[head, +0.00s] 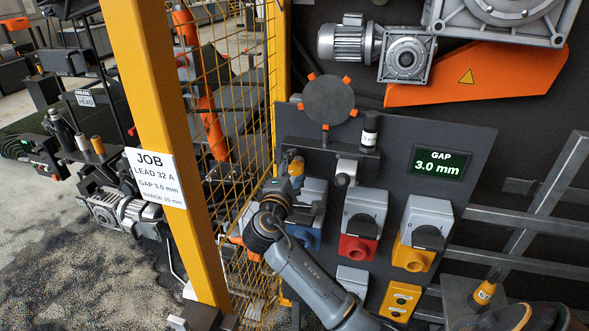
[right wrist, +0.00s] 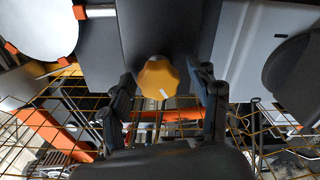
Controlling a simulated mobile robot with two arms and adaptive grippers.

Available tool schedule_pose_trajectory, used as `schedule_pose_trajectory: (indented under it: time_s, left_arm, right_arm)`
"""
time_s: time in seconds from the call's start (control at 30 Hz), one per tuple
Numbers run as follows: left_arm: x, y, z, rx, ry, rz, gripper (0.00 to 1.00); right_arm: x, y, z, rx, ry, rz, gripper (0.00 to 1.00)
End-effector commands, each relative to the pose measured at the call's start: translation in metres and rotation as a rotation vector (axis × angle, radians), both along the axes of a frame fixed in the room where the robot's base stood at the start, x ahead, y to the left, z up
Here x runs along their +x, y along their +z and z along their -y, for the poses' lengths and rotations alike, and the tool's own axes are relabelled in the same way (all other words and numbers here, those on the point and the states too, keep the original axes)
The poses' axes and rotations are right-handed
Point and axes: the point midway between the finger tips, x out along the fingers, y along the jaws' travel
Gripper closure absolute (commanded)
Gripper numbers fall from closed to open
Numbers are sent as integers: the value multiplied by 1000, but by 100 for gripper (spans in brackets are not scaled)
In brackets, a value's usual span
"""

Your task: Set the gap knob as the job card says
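The lit gap display (head: 440,162) on the dark panel reads GAP 3.0 mm. The yellow gap knob (head: 296,166) is at the panel's left side, partly hidden by my right gripper (head: 290,184). In the right wrist view the knob (right wrist: 156,80) shows a white mark slanting to the lower right. My right gripper's fingers (right wrist: 166,92) are open on either side of the knob, with visible gaps. My left gripper is not in view.
A dark disc with orange tabs (head: 328,100) is above.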

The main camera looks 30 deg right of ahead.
Motion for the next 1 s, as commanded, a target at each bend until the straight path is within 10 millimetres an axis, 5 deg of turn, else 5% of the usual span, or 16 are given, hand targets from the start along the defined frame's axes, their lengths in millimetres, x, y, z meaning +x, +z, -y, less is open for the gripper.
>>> schedule_pose_trajectory:
  time_s: [0.27, 0.7, 1.0]
  left_arm:
    - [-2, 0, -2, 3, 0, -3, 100]
    - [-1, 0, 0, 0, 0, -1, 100]
    - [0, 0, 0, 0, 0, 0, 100]
  right_arm:
    - [-4, 0, -5, 1, 1, 1, 38]
    - [-59, -1, -69, 4, 2, -2, 38]
    - [-77, 0, -91, 1, 0, -1, 38]
